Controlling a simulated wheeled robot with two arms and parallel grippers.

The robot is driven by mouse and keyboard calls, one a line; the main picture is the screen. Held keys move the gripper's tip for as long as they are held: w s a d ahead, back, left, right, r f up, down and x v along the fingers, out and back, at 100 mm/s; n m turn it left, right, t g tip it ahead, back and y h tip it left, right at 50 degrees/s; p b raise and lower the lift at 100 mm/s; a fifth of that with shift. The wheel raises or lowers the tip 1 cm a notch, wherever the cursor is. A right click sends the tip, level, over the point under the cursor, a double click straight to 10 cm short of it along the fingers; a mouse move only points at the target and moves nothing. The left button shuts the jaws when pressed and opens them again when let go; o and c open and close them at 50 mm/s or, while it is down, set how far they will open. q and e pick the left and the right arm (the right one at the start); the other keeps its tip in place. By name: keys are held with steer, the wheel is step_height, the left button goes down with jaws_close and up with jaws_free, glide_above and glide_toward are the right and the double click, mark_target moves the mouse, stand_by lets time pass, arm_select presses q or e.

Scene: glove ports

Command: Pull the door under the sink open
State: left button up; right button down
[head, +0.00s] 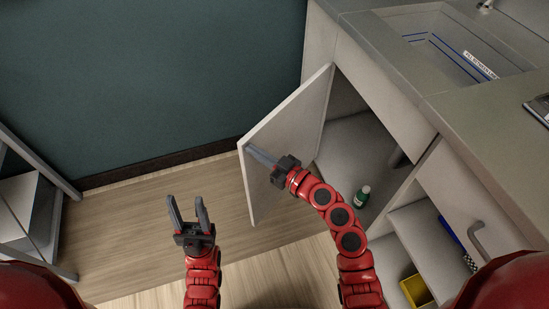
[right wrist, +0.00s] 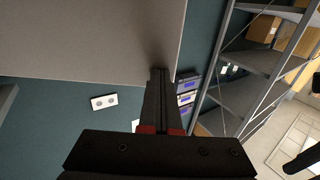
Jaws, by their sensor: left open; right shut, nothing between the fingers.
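The door under the sink (head: 290,128) stands swung wide open in the head view, its inner face toward the cabinet interior (head: 362,150). My right gripper (head: 252,152) is shut and empty, its fingertips at the door's free edge; I cannot tell whether they touch. In the right wrist view the shut fingers (right wrist: 160,80) overlap the edge of a pale panel (right wrist: 80,40), which looks like the door. My left gripper (head: 188,207) is open and empty above the floor, to the left of the door. The sink (head: 450,45) is above the opening.
A green bottle (head: 362,197) stands inside the cabinet. To the right are a cabinet front with a grey handle (head: 478,240) and an open compartment with a yellow bin (head: 416,290). A grey metal rack (head: 50,215) stands at the left. The wooden floor (head: 140,215) between is clear.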

steer(key=w+a+m+t+h+p, duration=0.1)
steer(key=w+a+m+t+h, duration=0.4)
steer(key=w+a, duration=1.1)
steer(key=shift+w+h, duration=0.9)
steer(key=shift+w, duration=1.1)
